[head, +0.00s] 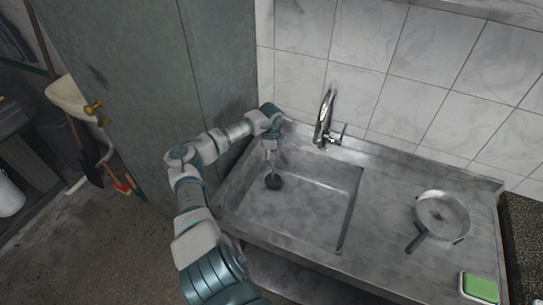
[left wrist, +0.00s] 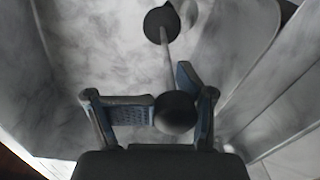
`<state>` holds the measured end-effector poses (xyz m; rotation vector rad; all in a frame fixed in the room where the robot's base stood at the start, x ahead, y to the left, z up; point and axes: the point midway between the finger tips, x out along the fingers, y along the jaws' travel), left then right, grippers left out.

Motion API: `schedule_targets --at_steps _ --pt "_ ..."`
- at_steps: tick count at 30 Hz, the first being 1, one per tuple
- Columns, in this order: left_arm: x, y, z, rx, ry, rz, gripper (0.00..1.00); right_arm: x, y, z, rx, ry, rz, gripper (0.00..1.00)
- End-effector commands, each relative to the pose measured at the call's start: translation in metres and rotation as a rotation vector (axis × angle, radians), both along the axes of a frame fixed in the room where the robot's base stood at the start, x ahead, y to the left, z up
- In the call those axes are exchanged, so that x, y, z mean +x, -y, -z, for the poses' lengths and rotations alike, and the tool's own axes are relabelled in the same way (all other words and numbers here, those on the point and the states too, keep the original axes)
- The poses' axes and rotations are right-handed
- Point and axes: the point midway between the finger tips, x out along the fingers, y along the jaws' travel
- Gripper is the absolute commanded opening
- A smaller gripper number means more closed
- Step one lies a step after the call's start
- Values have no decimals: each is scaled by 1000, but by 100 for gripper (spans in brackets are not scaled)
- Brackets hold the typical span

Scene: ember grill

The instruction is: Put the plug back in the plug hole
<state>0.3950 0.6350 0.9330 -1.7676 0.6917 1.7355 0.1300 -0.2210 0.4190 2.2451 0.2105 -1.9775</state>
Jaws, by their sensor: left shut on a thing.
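The plug (head: 273,182) shows in the head view as a dark round piece low in the sink basin (head: 310,200), toward its back left corner. In the left wrist view the plug (left wrist: 175,114) has a dark rounded knob, a thin grey stem and a dark disc at the far end. My left gripper (head: 270,147) points down into the basin above the disc. In the left wrist view my left gripper (left wrist: 167,98) is shut on the knob. The plug hole does not show apart from the disc; I cannot tell whether the disc sits in it. My right gripper is out of view.
A chrome tap (head: 325,120) stands behind the basin. A pan (head: 442,217) lies on the drainboard (head: 385,220) at the right, with a green sponge-like item (head: 480,287) at the front right. A grey panel (head: 160,90) stands close to the left of my arm.

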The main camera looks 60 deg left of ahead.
Motion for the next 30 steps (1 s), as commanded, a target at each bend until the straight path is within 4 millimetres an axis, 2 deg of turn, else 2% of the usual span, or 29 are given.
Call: schedule_targets --at_steps 3,9,14,18,21,28,29,30 --pt "12 -15 -1 -4 4 -3 0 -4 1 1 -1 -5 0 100" --pt "20 -32 1 3 1 -2 0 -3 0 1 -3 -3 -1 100" --pt "24 -37 2 1 0 0 0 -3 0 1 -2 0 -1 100" --pt "22 -36 28 -1 -5 0 0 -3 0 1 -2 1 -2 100" --pt "23 -37 37 3 -3 0 0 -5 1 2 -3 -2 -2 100" --pt "23 -37 38 3 -1 1 0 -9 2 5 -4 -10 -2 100" --pt "23 -37 38 3 -3 1 56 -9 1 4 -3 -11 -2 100" --pt "23 -37 38 3 -3 1 66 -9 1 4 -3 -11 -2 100"
